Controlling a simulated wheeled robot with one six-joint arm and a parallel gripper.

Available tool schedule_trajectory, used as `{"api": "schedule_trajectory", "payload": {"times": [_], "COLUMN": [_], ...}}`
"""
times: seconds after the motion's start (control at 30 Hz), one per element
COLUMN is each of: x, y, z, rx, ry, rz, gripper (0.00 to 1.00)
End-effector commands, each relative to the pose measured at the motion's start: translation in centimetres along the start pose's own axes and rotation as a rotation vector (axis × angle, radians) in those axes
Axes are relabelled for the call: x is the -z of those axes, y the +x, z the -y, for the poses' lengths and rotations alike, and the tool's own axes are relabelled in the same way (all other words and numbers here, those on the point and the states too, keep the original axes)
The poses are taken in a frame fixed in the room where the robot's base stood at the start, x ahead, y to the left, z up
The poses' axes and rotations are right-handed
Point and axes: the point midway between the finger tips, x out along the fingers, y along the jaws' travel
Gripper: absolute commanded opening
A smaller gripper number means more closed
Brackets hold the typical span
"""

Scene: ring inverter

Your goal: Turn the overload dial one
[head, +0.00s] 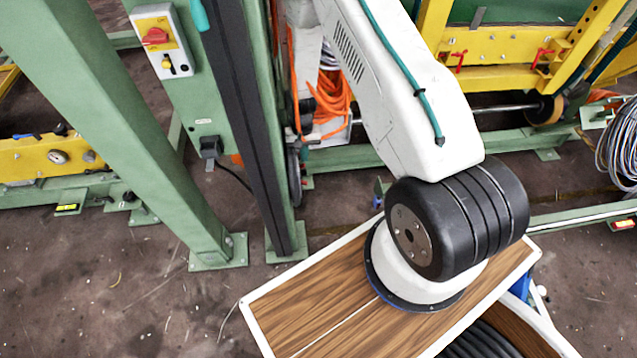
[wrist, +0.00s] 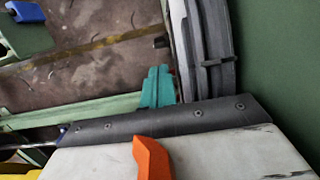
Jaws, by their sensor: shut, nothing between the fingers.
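In the head view, a red rotary dial (head: 155,37) sits on a yellow plate on a pale grey control box, fixed to a green post. A smaller dark knob (head: 182,69) is below it. I cannot read any label, so I cannot tell if either is the overload dial. In the wrist view, my gripper (wrist: 158,77) appears as two teal fingers, shut side by side with nothing between them. An orange, handle-like piece (wrist: 152,158) stands on a pale, worn surface at the bottom, apart from the fingers.
A green post (head: 110,110) and a dark vertical strip (head: 245,130) stand near the control box. A yellow beam with a gauge (head: 57,157) is at left. Orange cable (head: 335,100) hangs behind my arm. A dark strip with bolts (wrist: 160,121) crosses the wrist view. Floor is open at lower left.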

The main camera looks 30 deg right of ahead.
Motion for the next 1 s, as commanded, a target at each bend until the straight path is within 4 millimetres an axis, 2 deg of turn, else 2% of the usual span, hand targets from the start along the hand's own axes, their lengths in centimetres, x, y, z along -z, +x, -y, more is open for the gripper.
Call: {"api": "schedule_trajectory", "payload": {"times": [0.03, 0.1, 0.5, 0.87, 0.97, 1.0], "x": [-1.8, -3.5, -12.5, -14.3, -14.4, -14.4], "y": [0.4, 0.5, 0.9, 1.1, 1.3, 1.6], "z": [-0.6, -1.1, -4.1, -4.7, -4.8, -4.8], "rx": [-0.003, -0.003, -0.003, -0.002, 0.005, 0.017], "ry": [0.001, 0.002, 0.002, 0.002, 0.018, 0.046], "rz": [0.012, 0.012, 0.009, 0.007, 0.019, 0.038], "gripper": [0.00, 0.00, 0.00, 0.00, 0.28, 0.30]}}
